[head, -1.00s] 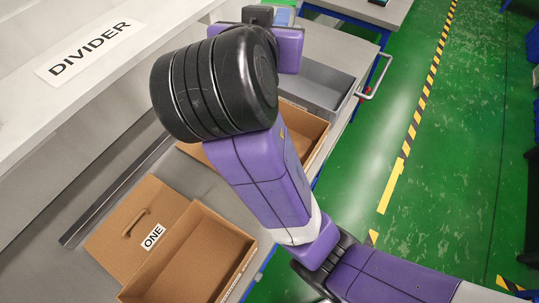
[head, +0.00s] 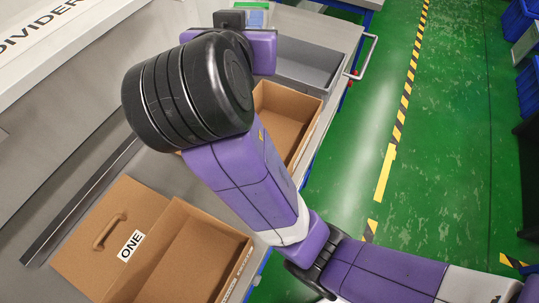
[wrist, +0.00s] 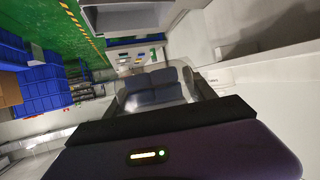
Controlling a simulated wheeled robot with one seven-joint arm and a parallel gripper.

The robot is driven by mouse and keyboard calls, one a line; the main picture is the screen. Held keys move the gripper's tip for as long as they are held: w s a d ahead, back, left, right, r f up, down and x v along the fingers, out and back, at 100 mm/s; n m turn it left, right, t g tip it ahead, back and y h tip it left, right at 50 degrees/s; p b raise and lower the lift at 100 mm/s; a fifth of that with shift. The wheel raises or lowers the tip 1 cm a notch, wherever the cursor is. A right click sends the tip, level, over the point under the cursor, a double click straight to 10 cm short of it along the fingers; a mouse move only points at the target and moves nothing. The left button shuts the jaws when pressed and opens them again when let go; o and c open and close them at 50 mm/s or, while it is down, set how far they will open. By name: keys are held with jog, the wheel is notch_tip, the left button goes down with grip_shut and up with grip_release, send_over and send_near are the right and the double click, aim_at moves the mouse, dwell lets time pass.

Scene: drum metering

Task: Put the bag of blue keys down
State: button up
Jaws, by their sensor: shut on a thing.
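My gripper (wrist: 158,100) shows in the wrist view, its dark jaws shut on a grey-blue, shiny bundle. This bundle is the bag of blue keys (wrist: 155,84) as far as I can tell; single keys cannot be made out. It is held out beyond the purple gripper body. In the head view my own arm hides the bag and the gripper's fingers, and the arm's end is over the far part of the bench. I cannot tell what is directly under the bag.
An open cardboard box labelled ONE (head: 209,245) stands near on the bench. A second cardboard box (head: 290,106) is partly behind my arm, with a grey bin (head: 310,64) beyond it. A shelf labelled DIVIDER (head: 60,45) runs along the left. Green floor (head: 455,150) lies clear at right.

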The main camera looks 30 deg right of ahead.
notch_tip(320, 180, down, 21)
dwell(0.7)
jog(key=shift+f+b, duration=0.2)
jog(key=shift+b, duration=0.15)
jog(key=o, duration=1.7)
jog(key=shift+o, duration=0.2)
jog(key=v, duration=1.2)
jog(key=shift+r+b, duration=0.2)
jog(key=shift+b, duration=0.15)
